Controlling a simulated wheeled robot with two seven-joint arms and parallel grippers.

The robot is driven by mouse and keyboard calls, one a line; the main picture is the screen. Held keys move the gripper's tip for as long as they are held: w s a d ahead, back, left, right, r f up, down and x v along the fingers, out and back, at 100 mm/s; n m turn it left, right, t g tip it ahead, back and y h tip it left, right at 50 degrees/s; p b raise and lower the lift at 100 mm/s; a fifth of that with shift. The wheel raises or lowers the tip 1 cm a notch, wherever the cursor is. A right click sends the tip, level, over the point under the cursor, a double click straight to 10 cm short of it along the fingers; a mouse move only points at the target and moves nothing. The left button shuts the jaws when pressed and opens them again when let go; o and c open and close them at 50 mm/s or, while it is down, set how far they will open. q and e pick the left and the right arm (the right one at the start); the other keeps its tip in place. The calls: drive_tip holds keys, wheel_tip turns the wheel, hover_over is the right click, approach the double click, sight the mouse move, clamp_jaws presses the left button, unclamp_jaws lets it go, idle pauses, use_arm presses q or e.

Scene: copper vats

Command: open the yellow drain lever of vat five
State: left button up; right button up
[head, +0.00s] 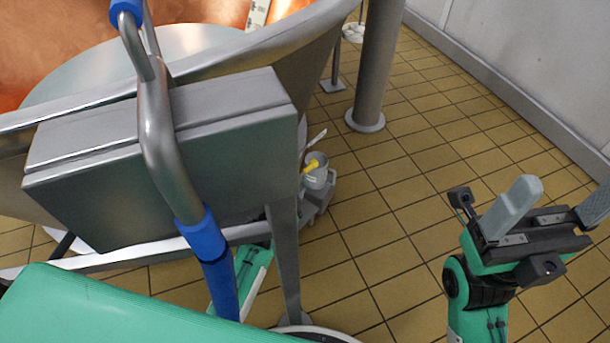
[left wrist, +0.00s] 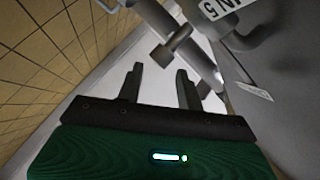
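The yellow drain lever (head: 311,166) shows small in the head view, beside a grey cylindrical fitting (head: 317,178) low under the vat's rim. My left arm reaches under the grey box toward it; the box and its leg hide much of the arm. In the left wrist view my left gripper (left wrist: 158,85) is open, with nothing between its fingers. A grey pipe fitting with a short round end (left wrist: 172,46) lies just beyond the fingertips. No yellow shows on it there. A label (left wrist: 224,6) ending in "N 5" is at the top. My right gripper (head: 556,207) is open and empty.
A grey metal box (head: 165,180) and a bent steel handrail with blue grips (head: 164,140) stand in front of the vat (head: 285,50). A steel post (head: 376,65) rises behind.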

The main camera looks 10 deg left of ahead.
sight(302, 176)
use_arm(q)
drive_tip(key=b+x, duration=0.2)
drive_tip(key=x, duration=0.5)
clamp_jaws()
